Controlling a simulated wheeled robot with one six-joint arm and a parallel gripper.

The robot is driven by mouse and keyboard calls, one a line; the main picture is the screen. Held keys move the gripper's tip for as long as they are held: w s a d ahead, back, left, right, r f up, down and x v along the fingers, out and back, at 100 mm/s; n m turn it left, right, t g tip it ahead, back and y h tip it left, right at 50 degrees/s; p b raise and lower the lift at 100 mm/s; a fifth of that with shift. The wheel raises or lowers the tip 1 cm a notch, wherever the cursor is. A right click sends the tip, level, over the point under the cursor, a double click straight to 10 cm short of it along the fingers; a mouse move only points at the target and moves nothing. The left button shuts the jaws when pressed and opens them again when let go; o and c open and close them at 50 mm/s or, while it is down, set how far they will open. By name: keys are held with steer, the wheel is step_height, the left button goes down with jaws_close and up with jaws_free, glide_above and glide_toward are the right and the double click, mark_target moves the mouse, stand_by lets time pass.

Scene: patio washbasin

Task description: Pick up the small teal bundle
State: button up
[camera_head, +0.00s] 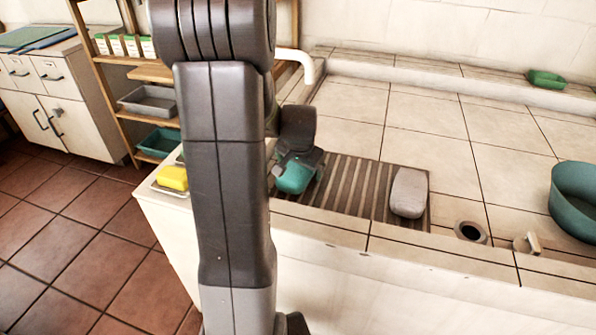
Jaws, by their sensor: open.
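A small teal bundle (292,179) lies at the left end of the brown ribbed mat on the tiled counter. My gripper (298,168) is open and points down right over the bundle, its dark fingers overlapping the bundle's top and right side in this view. My arm hides part of the area to the left of it. I cannot tell whether the fingers touch the bundle.
The ribbed mat (359,191) bears a grey stone-like block (409,193) on its right. A yellow sponge (173,178) sits in a dish at the left. A round hole (471,232) and a large teal basin (575,205) are further right. A green dish (546,79) stands on the back ledge.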

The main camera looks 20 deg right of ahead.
steer(key=c, duration=1.1)
steer(key=shift+r, duration=0.1)
